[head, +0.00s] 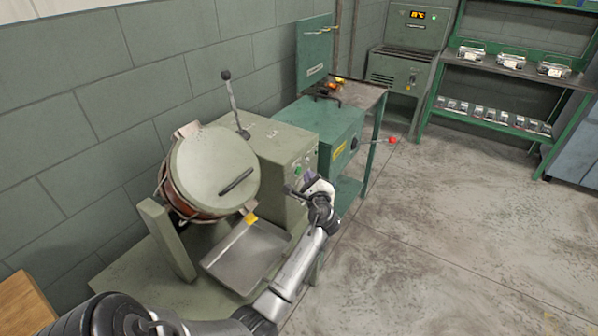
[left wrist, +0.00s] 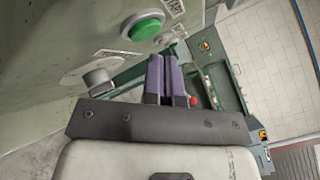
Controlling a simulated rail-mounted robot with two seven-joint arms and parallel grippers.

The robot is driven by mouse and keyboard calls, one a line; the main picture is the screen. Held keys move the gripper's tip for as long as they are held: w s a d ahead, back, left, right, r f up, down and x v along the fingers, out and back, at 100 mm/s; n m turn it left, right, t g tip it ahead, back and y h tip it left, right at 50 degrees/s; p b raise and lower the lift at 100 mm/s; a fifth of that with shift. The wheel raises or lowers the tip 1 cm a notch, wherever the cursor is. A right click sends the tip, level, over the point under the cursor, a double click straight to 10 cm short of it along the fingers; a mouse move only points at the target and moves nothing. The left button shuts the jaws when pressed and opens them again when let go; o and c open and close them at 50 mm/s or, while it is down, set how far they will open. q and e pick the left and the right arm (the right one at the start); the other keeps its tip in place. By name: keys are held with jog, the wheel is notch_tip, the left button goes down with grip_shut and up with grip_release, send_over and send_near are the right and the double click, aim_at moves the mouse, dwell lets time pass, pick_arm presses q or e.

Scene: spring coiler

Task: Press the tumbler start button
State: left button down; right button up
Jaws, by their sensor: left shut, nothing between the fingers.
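The tumbler (head: 207,172) is a round drum with a pale lid and a dark bar handle, at the left of the head view. Its grey-green control box (head: 277,151) stands to its right. A green start button (left wrist: 144,26) shows large at the top of the left wrist view, with a grey knob (left wrist: 97,77) below and left of it. My left gripper (left wrist: 165,62) is shut and empty, its purple fingers side by side close to the panel and below right of the green button. In the head view my left gripper (head: 308,183) is in front of the box. My right gripper is not seen.
A metal tray (head: 246,257) lies below the drum. A green machine (head: 326,132) with a red-tipped lever (head: 392,140) stands beyond the box. Shelves (head: 492,90) hold several small items at the back. The floor (head: 450,240) on the right is clear.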

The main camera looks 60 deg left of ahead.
pick_arm(q)
jog(key=shift+s+a, duration=0.1)
jog(key=shift+a, duration=0.05)
dwell(0.3)
jog(key=shift+s+a+p, duration=0.15)
jog(key=shift+a+p, duration=0.05)
jog(key=shift+p, duration=0.1)
